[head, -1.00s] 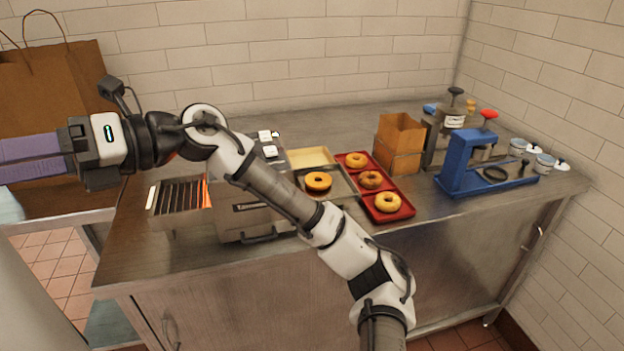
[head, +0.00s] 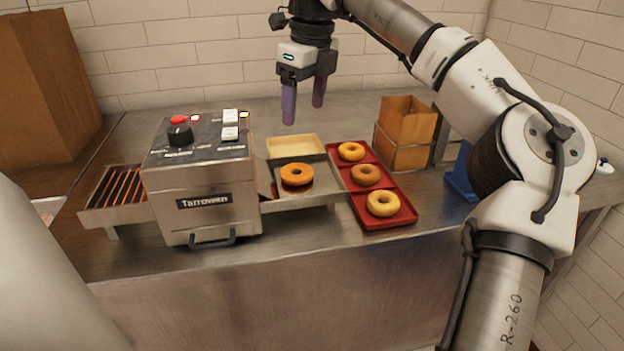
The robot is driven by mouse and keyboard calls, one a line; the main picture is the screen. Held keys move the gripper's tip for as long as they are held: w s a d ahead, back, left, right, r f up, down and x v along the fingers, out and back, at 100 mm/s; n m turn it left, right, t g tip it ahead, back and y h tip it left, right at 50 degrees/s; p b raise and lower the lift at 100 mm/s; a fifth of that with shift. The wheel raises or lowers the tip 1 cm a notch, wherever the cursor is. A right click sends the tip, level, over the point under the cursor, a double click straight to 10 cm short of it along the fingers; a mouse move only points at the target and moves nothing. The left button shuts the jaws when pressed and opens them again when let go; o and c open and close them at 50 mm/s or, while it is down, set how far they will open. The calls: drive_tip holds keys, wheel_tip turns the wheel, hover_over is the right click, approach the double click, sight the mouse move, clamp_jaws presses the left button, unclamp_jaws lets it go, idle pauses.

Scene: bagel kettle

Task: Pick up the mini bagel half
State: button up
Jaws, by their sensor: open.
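Three ring-shaped bagels sit in a row on a red tray (head: 412,217): a pale yellow one (head: 351,151) at the back, a browner one (head: 365,174) in the middle and a pale yellow one (head: 383,203) in front. A browned orange ring (head: 297,175) lies on the metal outlet tray (head: 330,195) of the toaster. I cannot tell which ring is the mini bagel half. My gripper (head: 303,112) points down with its two purple fingers apart and empty. It hangs high above the back of the counter, touching nothing.
The conveyor toaster (head: 205,203) stands left of the rings, with a glowing rack (head: 118,188) at its left. A pale shallow tray (head: 294,147) lies behind the orange ring. A brown paper bag (head: 408,125) stands right of the red tray. My arm hides most of the blue device (head: 458,175).

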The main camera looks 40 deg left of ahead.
sight(298, 165)
drive_tip(key=f, duration=0.4)
drive_tip(key=a+f, duration=0.1)
drive_tip(key=f, duration=0.9)
drive_tip(key=shift+s+a+p, duration=0.2)
drive_tip(key=shift+a+p, duration=0.15)
drive_tip(key=shift+r, duration=0.1)
drive_tip(key=c, duration=0.8)
wheel_tip(298, 165, up, 20)
drive_tip(key=shift+p, duration=0.5)
